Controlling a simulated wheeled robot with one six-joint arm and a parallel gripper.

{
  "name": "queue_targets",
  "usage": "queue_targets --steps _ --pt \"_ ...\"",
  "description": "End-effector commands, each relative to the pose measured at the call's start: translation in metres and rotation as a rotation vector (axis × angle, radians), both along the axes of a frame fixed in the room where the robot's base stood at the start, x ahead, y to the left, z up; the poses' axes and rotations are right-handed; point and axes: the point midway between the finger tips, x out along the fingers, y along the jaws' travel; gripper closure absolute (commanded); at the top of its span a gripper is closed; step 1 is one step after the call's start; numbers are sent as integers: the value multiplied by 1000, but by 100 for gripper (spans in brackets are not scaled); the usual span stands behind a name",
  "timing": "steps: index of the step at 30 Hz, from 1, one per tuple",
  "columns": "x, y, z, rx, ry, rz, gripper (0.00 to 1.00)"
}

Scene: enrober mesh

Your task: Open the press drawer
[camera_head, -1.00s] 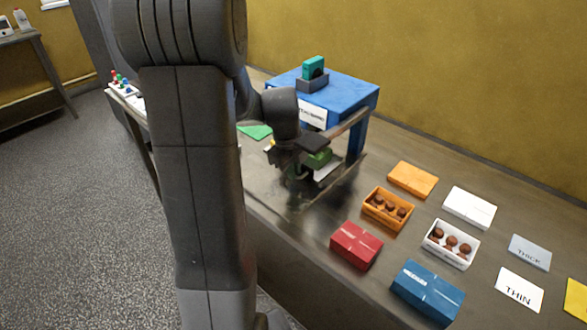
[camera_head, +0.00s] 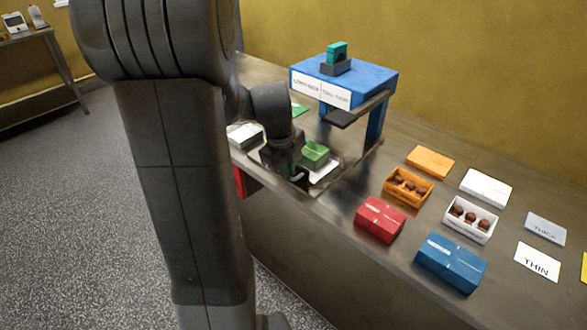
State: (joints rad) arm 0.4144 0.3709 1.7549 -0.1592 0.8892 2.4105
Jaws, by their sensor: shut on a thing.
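The press (camera_head: 378,76) is a blue block on legs at the back of the bench, with a white label on its front and a teal piece on top. Its drawer (camera_head: 340,168), a flat grey tray, sticks out from under the press towards the bench's front edge. A green block (camera_head: 315,153) on a white pad lies on the drawer. My gripper (camera_head: 298,177) is at the drawer's front end and shut, apparently on the drawer's handle. My own dark wrist hides the handle and the fingertips.
Orange (camera_head: 407,187) and white (camera_head: 470,221) open boxes of chocolates stand to the right. Red (camera_head: 380,219) and blue (camera_head: 451,262) closed boxes stand near the front edge. Cards marked THICK (camera_head: 545,228) and THIN (camera_head: 538,262) lie further right.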

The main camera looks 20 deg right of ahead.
Motion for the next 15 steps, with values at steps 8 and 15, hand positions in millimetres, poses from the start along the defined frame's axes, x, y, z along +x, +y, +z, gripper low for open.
queue_targets --steps 8,15 --pt "-5 10 0 1 1 -2 100" --pt "-5 9 0 1 0 -2 79"
